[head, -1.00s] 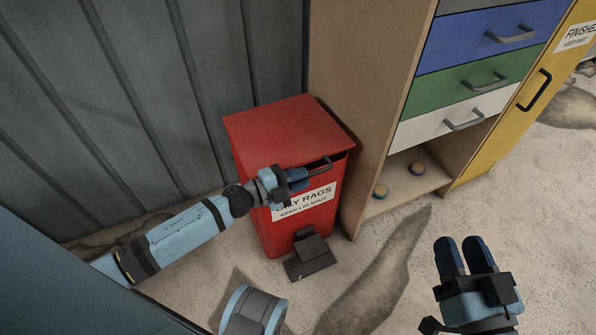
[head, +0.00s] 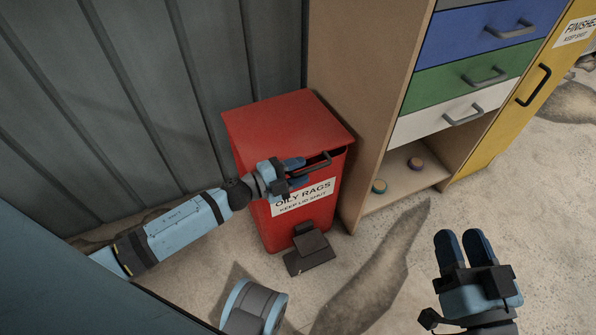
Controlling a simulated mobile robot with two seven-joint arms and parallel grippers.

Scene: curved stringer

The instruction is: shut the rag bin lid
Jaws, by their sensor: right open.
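The red rag bin (head: 285,223), labelled "OILY RAGS, KEEP LID SHUT", stands on the floor against the wooden cabinet. Its red lid (head: 285,122) lies over the top, with a narrow dark gap under its front right edge. A dark bar handle (head: 318,162) sticks out at the lid's front. My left gripper (head: 299,172) is at the handle's left end, its fingers apart, one above the other; the exact contact is hidden. My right gripper (head: 463,241) is open and empty over the floor at the lower right.
A black pedal (head: 309,250) sits at the bin's foot. A yellow door (head: 520,105) is at the right. Stained floor in front is clear.

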